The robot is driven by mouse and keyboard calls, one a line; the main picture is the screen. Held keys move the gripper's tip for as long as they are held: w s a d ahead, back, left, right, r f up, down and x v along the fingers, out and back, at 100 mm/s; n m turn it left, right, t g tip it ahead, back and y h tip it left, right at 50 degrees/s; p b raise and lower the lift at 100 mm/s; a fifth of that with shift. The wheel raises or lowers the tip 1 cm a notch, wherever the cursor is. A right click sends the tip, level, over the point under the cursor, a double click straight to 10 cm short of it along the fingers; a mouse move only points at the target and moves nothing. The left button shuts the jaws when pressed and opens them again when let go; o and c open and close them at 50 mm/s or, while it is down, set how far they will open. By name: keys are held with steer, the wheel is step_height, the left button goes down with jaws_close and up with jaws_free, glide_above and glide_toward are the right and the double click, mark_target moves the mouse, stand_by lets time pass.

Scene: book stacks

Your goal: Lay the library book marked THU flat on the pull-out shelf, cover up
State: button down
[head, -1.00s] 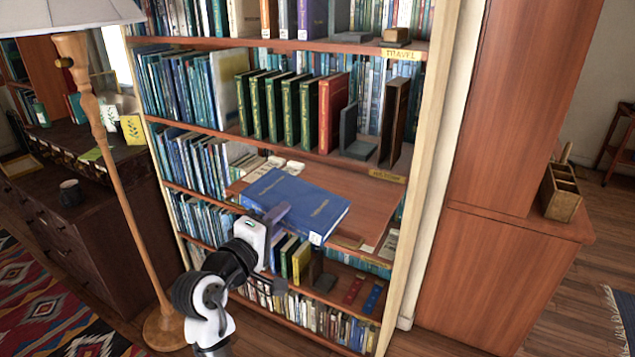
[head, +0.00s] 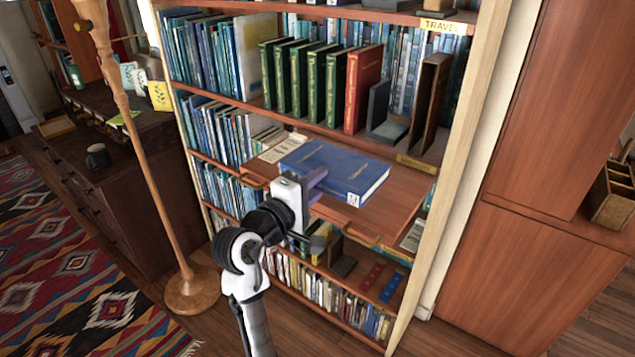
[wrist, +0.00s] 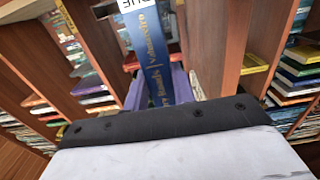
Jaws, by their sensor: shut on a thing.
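A blue book (head: 345,168) with yellow lettering lies cover up, about level, over the pull-out shelf (head: 402,203). I cannot tell whether its whole underside touches the board. My gripper (head: 314,184) is shut on the book's near spine edge, with purple fingers above and below it. In the wrist view the blue spine (wrist: 158,65) runs between the fingers. Its white label (wrist: 133,5) is cut off at the top of that view, and I cannot read it surely.
A pale printed card (head: 283,147) lies at the left of the pull-out shelf. Upright green books and a red book (head: 362,88) stand on the shelf above, near bookends (head: 425,105). A floor lamp (head: 150,150) stands left. The board's right part is clear.

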steer(key=shift+s+r, duration=0.1)
steer(key=shift+r, duration=0.05)
step_height(320, 180, down, 7)
steer(key=b, duration=0.3)
stand_by(1.0)
steer(key=c, duration=1.1)
jaws_free()
steer(key=shift+v, duration=3.55)
jaws_close()
